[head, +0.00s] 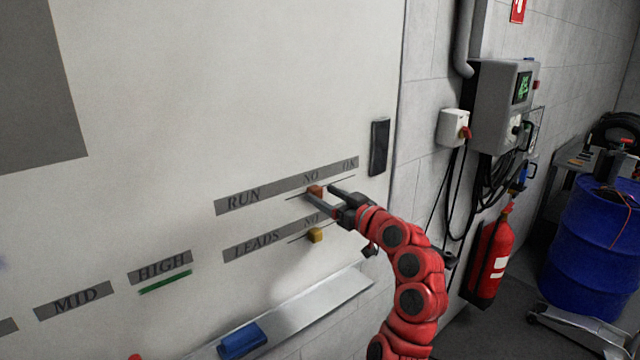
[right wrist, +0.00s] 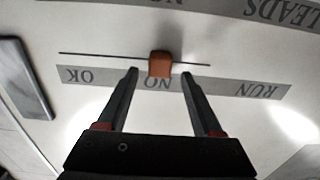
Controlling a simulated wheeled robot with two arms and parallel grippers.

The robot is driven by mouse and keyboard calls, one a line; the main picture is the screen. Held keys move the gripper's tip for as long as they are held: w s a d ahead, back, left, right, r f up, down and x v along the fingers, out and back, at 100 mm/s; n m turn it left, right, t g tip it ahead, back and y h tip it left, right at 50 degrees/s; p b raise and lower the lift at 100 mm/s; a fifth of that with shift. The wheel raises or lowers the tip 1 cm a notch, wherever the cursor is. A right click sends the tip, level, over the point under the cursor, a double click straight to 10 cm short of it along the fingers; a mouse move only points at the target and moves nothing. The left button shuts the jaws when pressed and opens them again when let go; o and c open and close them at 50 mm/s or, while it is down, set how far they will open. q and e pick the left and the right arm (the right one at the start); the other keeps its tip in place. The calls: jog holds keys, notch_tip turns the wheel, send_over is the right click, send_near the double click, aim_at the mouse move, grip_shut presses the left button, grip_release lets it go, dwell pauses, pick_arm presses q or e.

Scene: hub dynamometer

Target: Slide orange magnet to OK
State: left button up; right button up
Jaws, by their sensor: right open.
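The orange magnet (head: 315,191) sits on the whiteboard just below the word NO of the RUN label strip (head: 240,202). OK stands at the right end of that strip. In the right wrist view the magnet (right wrist: 160,64) lies on a thin dark line beside NO, between and just beyond my open fingertips. My right gripper (head: 322,192) is open at the magnet, one finger on each side; whether a finger touches it I cannot tell. The right wrist view also shows my right gripper (right wrist: 158,72). My left gripper is not in view.
A yellow magnet (head: 315,236) sits below on the LEADS row (head: 255,244). A dark handle-like block (head: 380,147) is on the board right of OK. A tray ledge (head: 300,315) with a blue eraser (head: 242,341) runs below. A green bar (head: 165,282) is under HIGH.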

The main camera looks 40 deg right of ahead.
jog(key=shift+w, duration=1.2)
grip_shut()
dwell(0.6)
